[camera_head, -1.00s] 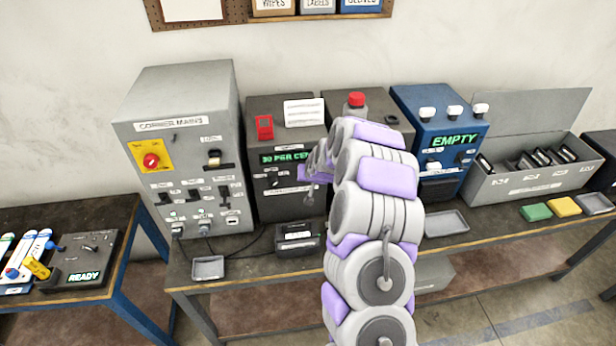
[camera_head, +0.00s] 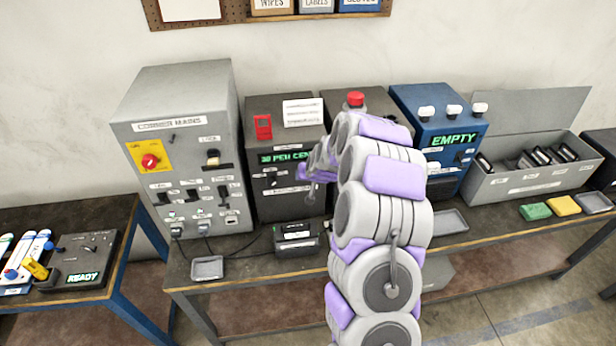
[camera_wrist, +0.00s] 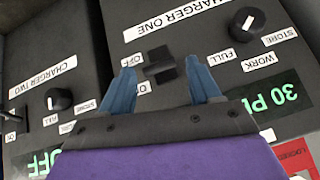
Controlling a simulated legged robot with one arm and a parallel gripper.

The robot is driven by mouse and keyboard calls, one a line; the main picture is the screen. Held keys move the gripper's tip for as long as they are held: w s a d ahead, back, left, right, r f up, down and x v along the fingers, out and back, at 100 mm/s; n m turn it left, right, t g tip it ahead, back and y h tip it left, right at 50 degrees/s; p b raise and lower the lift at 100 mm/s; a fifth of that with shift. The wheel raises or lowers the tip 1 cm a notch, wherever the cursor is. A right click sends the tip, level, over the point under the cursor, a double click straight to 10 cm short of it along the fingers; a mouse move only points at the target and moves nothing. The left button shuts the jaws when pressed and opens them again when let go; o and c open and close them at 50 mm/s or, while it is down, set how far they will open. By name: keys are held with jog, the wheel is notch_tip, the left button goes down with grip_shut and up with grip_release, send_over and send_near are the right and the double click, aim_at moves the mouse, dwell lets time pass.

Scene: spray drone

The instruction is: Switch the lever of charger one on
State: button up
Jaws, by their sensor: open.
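Charger one (camera_head: 268,210) is the dark grey box beside the corner mains cabinet, with a lit green display reading about 30 per cent. Its black lever (camera_wrist: 160,70) shows in the wrist view below the CHARGER ONE label (camera_wrist: 170,20), next to two small white labels, one reading OFF. My gripper (camera_wrist: 162,82) is open, its blue fingers on either side of the lever with gaps to both. The lever's exact setting is hard to tell. In the head view my gripper is in front of the charger's face, partly hidden by my arm.
A round knob (camera_wrist: 249,23) with STORE, WORK and FULL labels lies right of the lever in the wrist view. Charger two (camera_wrist: 40,110) is close on the left there. The grey mains cabinet (camera_head: 150,110) and blue unit (camera_head: 410,105) flank the chargers on the bench.

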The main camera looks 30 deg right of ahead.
jog(key=v, duration=1.5)
jog(key=shift+s+r, duration=0.1)
jog(key=shift+r, duration=0.05)
